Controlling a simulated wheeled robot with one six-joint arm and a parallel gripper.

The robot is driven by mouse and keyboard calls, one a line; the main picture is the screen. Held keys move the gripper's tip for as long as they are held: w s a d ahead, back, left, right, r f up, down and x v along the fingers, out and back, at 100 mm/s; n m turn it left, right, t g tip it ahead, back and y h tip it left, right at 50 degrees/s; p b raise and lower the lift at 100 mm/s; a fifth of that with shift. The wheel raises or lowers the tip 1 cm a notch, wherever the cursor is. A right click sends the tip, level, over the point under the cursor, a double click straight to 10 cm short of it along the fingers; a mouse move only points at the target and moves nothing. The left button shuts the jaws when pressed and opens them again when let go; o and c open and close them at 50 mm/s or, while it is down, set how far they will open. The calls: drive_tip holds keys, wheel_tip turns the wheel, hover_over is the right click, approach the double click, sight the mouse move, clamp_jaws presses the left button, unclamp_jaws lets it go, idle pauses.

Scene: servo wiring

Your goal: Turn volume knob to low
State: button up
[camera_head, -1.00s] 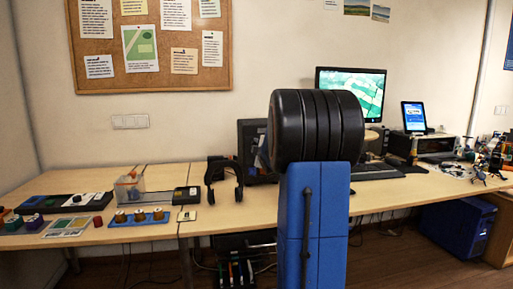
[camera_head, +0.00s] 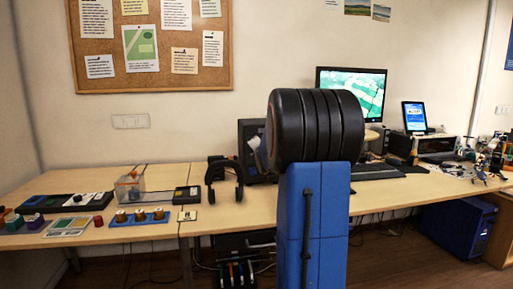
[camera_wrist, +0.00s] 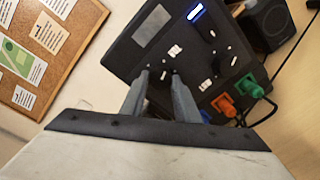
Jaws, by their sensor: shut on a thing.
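A dark control box (camera_wrist: 225,50) fills the upper middle of the wrist view, tilted in the picture. It has a grey label, a lit blue bar, several small knobs and white marks. My gripper (camera_wrist: 160,76) reaches its face, with both fingers closed around a small dark knob. The fingers hide most of this knob, so its pointer and setting cannot be read. In the head view the box (camera_head: 246,128) stands on the desk, largely hidden behind my arm.
Orange (camera_wrist: 223,104) and green (camera_wrist: 249,86) plugs with cables sit at the box's lower edge. A dark speaker-like block (camera_wrist: 268,22) stands beside it. In the head view, headphones on a stand (camera_head: 224,180) are just left, and a monitor (camera_head: 352,90) stands behind right.

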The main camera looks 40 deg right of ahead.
drive_tip(key=shift+a+f+n, duration=0.1)
drive_tip(key=shift+n, duration=0.4)
drive_tip(key=o, duration=1)
drive_tip(key=shift+o, duration=0.2)
drive_tip(key=shift+s, duration=0.1)
drive_tip(key=v, duration=1.7)
drive_tip(key=shift+a, duration=0.15)
